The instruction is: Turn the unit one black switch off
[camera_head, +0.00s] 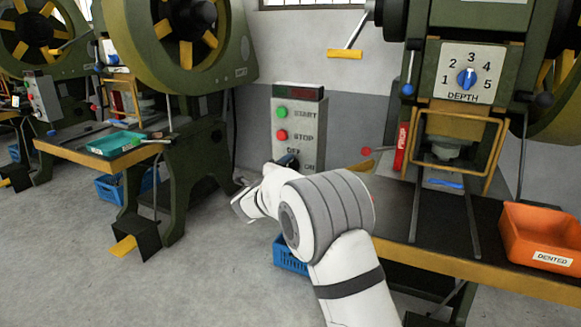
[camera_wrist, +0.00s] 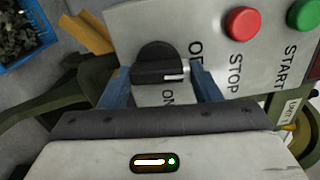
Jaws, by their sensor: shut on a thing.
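The black switch (camera_wrist: 157,62) is a round knob with a white mark on the grey control panel (camera_wrist: 125,20). In the wrist view the mark points right, with the OFF lettering up and right of it and ON below. The blue fingers of my gripper (camera_wrist: 160,88) are on either side of the knob, shut on it. In the head view my white arm reaches the lower part of the panel (camera_head: 283,108) and hides most of the switch.
A green START button (camera_head: 282,112) and red STOP button (camera_head: 282,134) sit above the switch. A press with a depth dial (camera_head: 467,78) stands at right, beside an orange DENTED bin (camera_head: 540,222). A blue crate (camera_head: 290,258) is on the floor below my arm.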

